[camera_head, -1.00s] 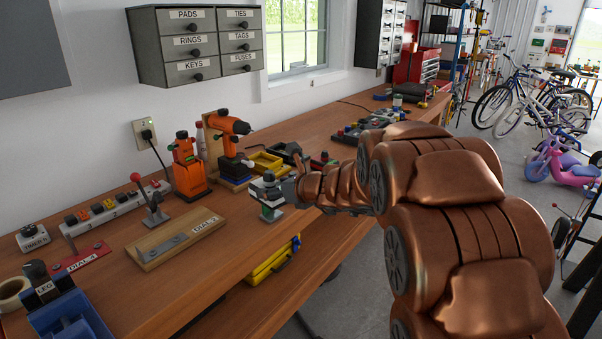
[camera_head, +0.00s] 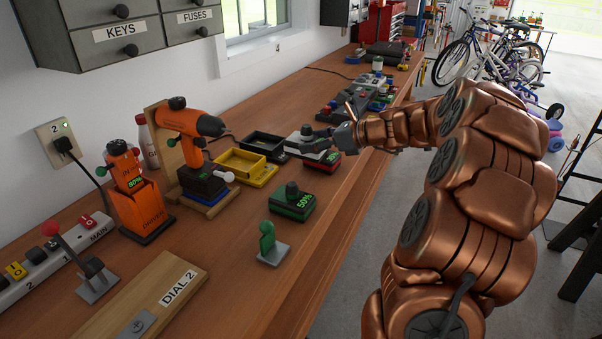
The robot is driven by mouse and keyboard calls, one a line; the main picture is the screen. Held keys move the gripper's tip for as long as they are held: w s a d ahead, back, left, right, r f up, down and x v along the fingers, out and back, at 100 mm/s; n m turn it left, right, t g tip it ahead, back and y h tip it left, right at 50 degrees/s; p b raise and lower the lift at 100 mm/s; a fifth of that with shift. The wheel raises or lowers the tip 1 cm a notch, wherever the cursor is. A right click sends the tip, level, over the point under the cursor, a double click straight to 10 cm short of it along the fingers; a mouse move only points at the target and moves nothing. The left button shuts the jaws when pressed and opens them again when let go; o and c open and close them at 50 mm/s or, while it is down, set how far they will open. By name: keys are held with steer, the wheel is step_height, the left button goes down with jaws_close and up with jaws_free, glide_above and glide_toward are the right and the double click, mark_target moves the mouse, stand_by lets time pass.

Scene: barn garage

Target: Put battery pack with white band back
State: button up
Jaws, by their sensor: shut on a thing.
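My gripper (camera_head: 338,137) reaches in from the right, over the workbench, and is shut on a battery pack with a white band (camera_head: 309,146). This pack has a dark knob on top and a pale band around its body. A red battery pack with a green display (camera_head: 328,160) shows just below and behind it; I cannot tell whether they touch. A green battery pack reading 50% (camera_head: 292,204) stands on the bench nearer to me. A yellow tray (camera_head: 262,172) and a black tray (camera_head: 285,154) lie left of the held pack; their insides look empty.
An orange drill (camera_head: 190,125) on a stand and an orange driver (camera_head: 125,175) in its holder stand at left. A green knob on a grey plate (camera_head: 271,252) is near the front. Several packs (camera_head: 370,95) crowd the bench farther back. Bare wood (camera_head: 330,205) lies along the front edge.

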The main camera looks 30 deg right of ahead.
step_height(320, 180, down, 9)
steer(key=shift+a, duration=0.1)
stand_by(0.4)
steer(key=shift+f, duration=0.15)
steer(key=o, duration=1.6)
steer(key=shift+o, duration=0.2)
steer(key=shift+s+r, duration=0.15)
steer(key=shift+r, duration=0.05)
steer(key=b+v, duration=0.1)
steer(key=v, duration=1)
steer(key=shift+s+d, duration=0.25)
steer(key=shift+s, duration=0.05)
steer(key=shift+a+r, duration=0.1)
